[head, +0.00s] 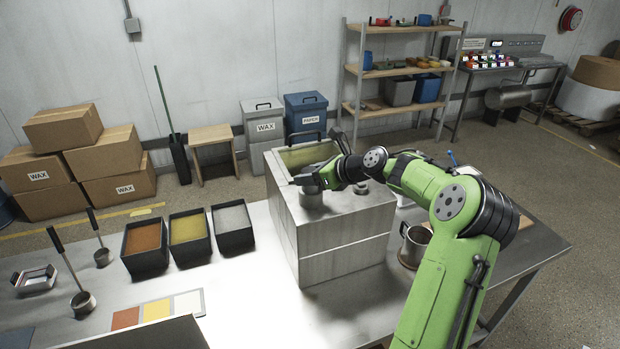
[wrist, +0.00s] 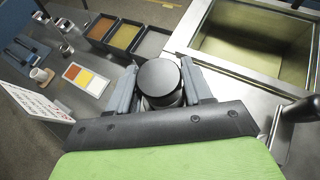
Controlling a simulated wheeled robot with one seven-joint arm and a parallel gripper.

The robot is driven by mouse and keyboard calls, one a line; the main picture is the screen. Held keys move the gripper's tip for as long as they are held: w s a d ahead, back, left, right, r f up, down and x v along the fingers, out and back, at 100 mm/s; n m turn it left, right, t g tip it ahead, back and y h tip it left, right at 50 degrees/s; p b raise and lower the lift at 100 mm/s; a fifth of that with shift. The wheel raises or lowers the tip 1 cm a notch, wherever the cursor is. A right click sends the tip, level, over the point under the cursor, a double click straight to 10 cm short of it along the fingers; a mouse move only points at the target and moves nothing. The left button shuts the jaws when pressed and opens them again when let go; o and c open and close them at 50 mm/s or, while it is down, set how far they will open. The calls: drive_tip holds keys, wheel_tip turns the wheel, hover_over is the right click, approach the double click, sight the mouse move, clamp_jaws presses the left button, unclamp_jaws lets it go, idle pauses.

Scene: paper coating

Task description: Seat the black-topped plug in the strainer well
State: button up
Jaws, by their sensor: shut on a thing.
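The black-topped plug (wrist: 160,82) is between my gripper's two fingers (wrist: 162,88) in the wrist view, its round black top facing the camera. In the head view my gripper (head: 308,182) is over the near deck of the grey tank (head: 340,235), towards its left side. The plug's metal body (head: 312,198) shows just below the fingers. I cannot tell whether it touches the deck. No strainer well can be made out clearly; the plug, gripper and arm cover part of the deck.
The tank's open basin (wrist: 250,45) lies behind the deck. Three trays with orange, yellow (head: 188,238) and grey contents stand left of the tank. A metal mug (head: 412,245) stands to the right.

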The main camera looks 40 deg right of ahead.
drive_tip(key=o, duration=1.1)
drive_tip(key=p+v, duration=0.1)
drive_tip(key=v, duration=1.1)
drive_tip(key=s+a+f+n+g+h, duration=0.1)
drive_tip(key=s+a+n+g, duration=0.15)
drive_tip(key=a+n, duration=0.7)
drive_tip(key=s+a+f+n+g+h, duration=0.2)
drive_tip(key=a+n+g, duration=0.35)
drive_tip(key=a, duration=0.75)
drive_tip(key=s+a+n, duration=0.2)
drive_tip(key=s+n, duration=0.3)
drive_tip(key=s, duration=0.1)
drive_tip(key=s+a+r+n+t, duration=0.1)
drive_tip(key=s+n, duration=0.5)
drive_tip(key=s+a+n+t+h, duration=0.1)
drive_tip(key=s+a+n, duration=0.1)
drive_tip(key=s+n, duration=0.4)
drive_tip(key=shift+s+a+r, duration=0.15)
drive_tip(key=shift+s+a, duration=0.15)
